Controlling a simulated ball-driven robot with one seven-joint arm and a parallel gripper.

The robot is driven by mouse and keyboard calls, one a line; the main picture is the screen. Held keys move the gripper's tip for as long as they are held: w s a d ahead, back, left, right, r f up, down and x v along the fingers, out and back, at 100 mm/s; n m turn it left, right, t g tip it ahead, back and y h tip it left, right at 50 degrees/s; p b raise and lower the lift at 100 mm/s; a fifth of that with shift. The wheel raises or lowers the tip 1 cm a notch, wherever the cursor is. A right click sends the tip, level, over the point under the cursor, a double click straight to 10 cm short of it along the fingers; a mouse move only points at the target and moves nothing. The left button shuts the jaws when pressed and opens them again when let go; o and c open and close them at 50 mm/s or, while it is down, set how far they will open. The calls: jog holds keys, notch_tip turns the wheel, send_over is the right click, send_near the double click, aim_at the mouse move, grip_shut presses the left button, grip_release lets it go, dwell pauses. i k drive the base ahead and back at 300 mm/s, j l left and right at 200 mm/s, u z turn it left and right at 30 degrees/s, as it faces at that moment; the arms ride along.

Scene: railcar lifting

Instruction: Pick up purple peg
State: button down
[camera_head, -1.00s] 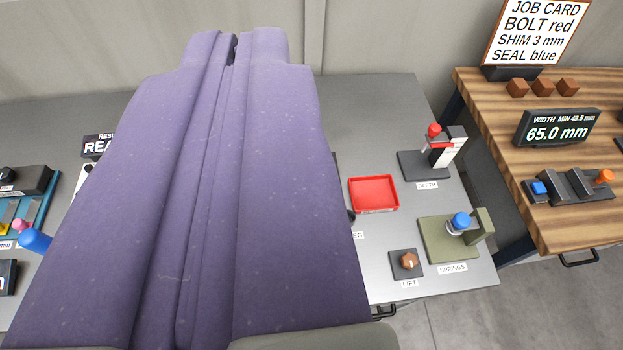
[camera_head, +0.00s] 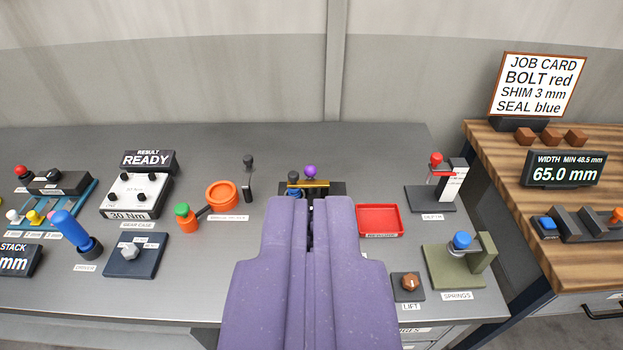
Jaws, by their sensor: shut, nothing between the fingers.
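The purple peg (camera_head: 311,171) shows as a small round purple knob above a gold bar on a dark fixture (camera_head: 337,188), near the middle of the grey bench. Its lower part is hidden behind the bar. My gripper (camera_head: 312,205) is the large purple shape at the bottom middle. Its fingers are shut and empty. The fingertips point at the fixture and cover its front part in the picture. They look short of the peg, and I cannot tell the exact gap.
A black-topped lever (camera_head: 248,175) and an orange ring (camera_head: 222,195) stand further left. A red tray (camera_head: 380,220) lies right, with the red-knobbed depth stand (camera_head: 436,175) beyond. Bare bench lies behind the fixture.

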aim_at(310, 170)
jog(key=i+j+z, duration=0.4)
jog(key=i, duration=0.3)
jog(key=i+j+z, duration=0.35)
jog(key=i+j, duration=0.25)
